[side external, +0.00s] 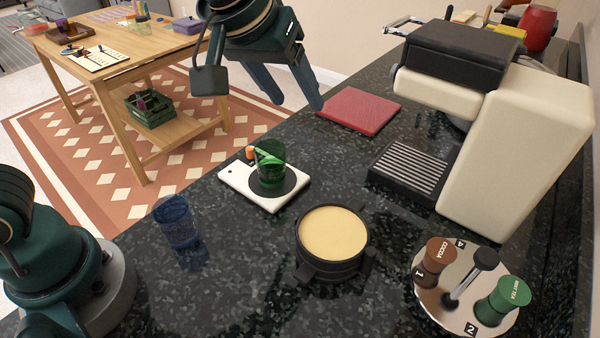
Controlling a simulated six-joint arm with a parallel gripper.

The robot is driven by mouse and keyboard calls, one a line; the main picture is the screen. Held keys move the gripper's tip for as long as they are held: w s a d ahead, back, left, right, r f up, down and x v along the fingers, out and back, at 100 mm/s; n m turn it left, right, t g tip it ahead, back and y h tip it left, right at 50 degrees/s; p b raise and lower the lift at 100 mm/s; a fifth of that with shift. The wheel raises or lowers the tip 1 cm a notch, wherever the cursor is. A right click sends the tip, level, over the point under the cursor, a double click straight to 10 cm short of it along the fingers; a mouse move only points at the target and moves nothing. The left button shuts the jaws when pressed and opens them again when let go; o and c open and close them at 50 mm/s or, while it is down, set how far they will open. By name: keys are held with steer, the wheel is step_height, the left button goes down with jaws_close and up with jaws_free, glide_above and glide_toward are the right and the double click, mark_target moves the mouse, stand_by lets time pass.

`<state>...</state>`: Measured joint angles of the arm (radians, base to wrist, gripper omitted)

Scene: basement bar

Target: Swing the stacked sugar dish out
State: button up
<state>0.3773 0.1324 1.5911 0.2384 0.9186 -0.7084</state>
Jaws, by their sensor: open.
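A round black stack (333,268) with a flat tan top (333,233) stands on the dark speckled counter, right of centre. Short black tabs stick out low on its left front and right side. It looks like the stacked dish, but no sugar shows and I cannot tell its layers apart. My gripper (298,102) hangs above the far part of the counter, well up and behind the stack. It is open, with its two dark blue fingers apart and nothing between them.
A blue glass (177,222) stands left of the stack. A green glass (270,160) stands on a white board (235,177) behind it. A round tray (430,297) with canisters is at right. A coffee machine (520,150) and red mat (358,111) stand behind.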

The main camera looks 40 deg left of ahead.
steer(key=m, duration=0.1)
glide_above(356, 203)
steer(key=s+a, duration=0.1)
steer(key=a, duration=0.2)
step_height(356, 203, down, 6)
steer(key=shift+m+g, duration=0.8)
steer(key=shift+g, duration=0.1)
steer(key=d+f, duration=0.1)
steer(key=s+d+f, duration=0.1)
steer(key=f, duration=0.1)
steer(key=d+f, duration=0.1)
steer(key=shift+s+f, duration=0.25)
steer(key=shift+s, duration=0.15)
steer(key=shift+d+f, duration=0.1)
steer(key=shift+f, duration=0.2)
steer(key=shift+x, duration=2.15)
steer(key=shift+w, duration=0.1)
jaws_close()
steer(key=shift+r, duration=0.1)
